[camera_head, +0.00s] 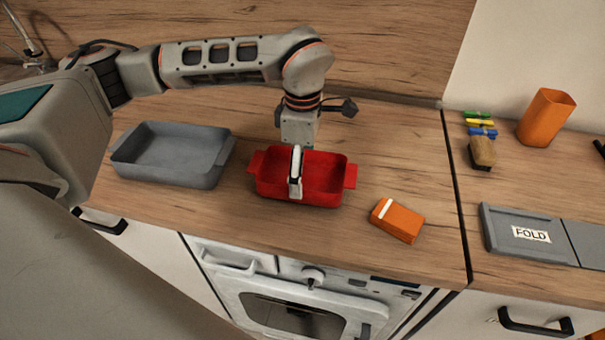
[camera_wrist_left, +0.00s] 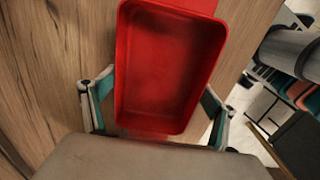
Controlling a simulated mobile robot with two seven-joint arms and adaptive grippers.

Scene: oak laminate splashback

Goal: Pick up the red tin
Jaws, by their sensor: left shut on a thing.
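The red tin (camera_head: 325,177) is a rectangular dish with a tab handle at each end. It is upright and empty, at the middle of the wooden worktop in the head view. My left gripper (camera_head: 296,182) comes down on it from above, left of its middle. In the left wrist view the tin (camera_wrist_left: 165,70) lies between the two fingers of my left gripper (camera_wrist_left: 155,112), which is shut on it. I cannot tell whether the tin's underside touches the worktop. My right gripper is not in view.
A grey tin (camera_head: 175,155) stands to the left. An orange pack (camera_head: 397,219) lies to the right. Farther right are a grey FOLD board (camera_head: 498,220), a brush (camera_head: 481,151), several pegs (camera_head: 480,124) and an orange cup (camera_head: 546,117). An oven (camera_head: 300,300) is below the front edge.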

